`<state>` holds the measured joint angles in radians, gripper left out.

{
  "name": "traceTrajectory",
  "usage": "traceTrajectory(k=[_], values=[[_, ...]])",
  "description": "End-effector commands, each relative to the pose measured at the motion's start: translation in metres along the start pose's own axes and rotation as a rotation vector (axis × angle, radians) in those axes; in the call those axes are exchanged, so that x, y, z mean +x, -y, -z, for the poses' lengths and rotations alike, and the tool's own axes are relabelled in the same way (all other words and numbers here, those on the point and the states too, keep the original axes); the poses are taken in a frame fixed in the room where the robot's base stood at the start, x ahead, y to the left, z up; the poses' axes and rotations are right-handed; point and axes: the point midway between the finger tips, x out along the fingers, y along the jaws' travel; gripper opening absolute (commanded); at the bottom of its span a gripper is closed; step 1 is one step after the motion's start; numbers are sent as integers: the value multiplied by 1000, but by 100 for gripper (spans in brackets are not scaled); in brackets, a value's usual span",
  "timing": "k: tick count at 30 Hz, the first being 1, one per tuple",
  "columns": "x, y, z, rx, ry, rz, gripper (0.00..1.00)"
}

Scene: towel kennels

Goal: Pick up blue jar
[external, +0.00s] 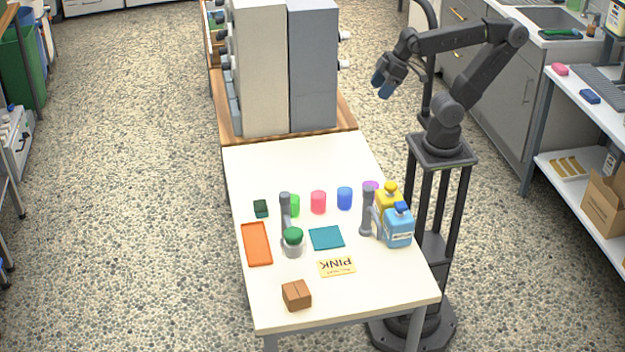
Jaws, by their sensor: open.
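The blue jar (344,198) stands upright on the white table, in a row with a pink-red jar (318,202) and a green jar (295,206) to its left. A purple jar (371,186) is to its right, partly hidden behind a grey post and bottles. My gripper (382,85) is open and empty, high above the floor beside the table, well apart from the blue jar. Its fingertips look blue and point down.
Right of the blue jar stand a grey post (367,213), a yellow bottle (388,203) and a light blue bottle (399,228). Another grey post (285,212) stands left. A teal cloth (326,237) lies in front. Tall cabinets (262,70) stand behind.

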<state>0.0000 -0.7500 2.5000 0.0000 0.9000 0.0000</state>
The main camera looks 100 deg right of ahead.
Motion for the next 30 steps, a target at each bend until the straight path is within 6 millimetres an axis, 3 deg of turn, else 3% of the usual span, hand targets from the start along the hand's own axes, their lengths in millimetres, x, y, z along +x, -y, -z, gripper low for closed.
traceTrajectory(k=[5,8,15,21,30], values=[[10,7,6,-57,19,32,65],[31,21,15,-164,48,92,65],[108,68,34,-497,91,272,65],[165,98,32,-703,96,357,65],[200,113,25,-812,94,386,65]])
